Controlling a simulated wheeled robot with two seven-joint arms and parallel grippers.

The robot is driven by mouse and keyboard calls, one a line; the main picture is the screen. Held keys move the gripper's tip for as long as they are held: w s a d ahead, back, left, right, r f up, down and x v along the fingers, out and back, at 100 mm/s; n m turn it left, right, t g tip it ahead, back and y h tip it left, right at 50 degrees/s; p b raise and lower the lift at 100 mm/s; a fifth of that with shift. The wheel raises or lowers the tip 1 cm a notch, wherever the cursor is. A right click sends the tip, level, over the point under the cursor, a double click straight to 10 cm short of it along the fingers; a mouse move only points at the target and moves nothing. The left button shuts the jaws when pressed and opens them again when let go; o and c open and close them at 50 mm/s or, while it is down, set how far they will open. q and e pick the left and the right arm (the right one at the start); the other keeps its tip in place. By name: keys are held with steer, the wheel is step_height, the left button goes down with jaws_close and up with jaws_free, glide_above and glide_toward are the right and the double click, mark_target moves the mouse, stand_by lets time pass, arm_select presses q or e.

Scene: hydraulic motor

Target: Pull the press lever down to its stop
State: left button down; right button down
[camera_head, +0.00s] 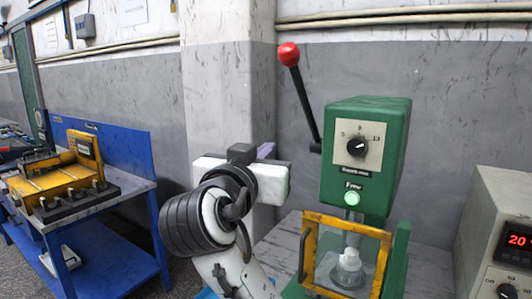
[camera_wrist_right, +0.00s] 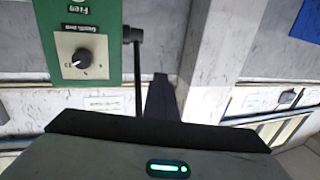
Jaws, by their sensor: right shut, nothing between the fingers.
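The press lever (camera_head: 304,103) is a black rod with a red ball knob (camera_head: 288,54). It rises up and to the left from its pivot on the left side of the green press (camera_head: 367,150). My right gripper (camera_head: 267,151) is shut and empty, left of the press and below the knob, apart from the lever in the head view. In the right wrist view the lever's rod (camera_wrist_right: 138,80) shows left of my dark fingers (camera_wrist_right: 162,98); the knob is hidden there. My left gripper is out of view.
A yellow-framed guard (camera_head: 307,255) stands at the press front, with a whitish part behind it. A control box with a red display (camera_head: 517,240) stands at right. A blue workbench (camera_head: 105,275) with a yellow fixture (camera_head: 60,178) is at left. A pale pillar rises behind my arm.

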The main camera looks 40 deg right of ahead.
stand_by(0.3)
steer(key=c, duration=1.3)
jaws_free()
steer(key=shift+o, duration=0.2)
steer(key=b+v, duration=0.2)
steer(key=v, duration=0.8)
steer(key=shift+s+a, duration=0.1)
steer(key=shift+s, duration=0.05)
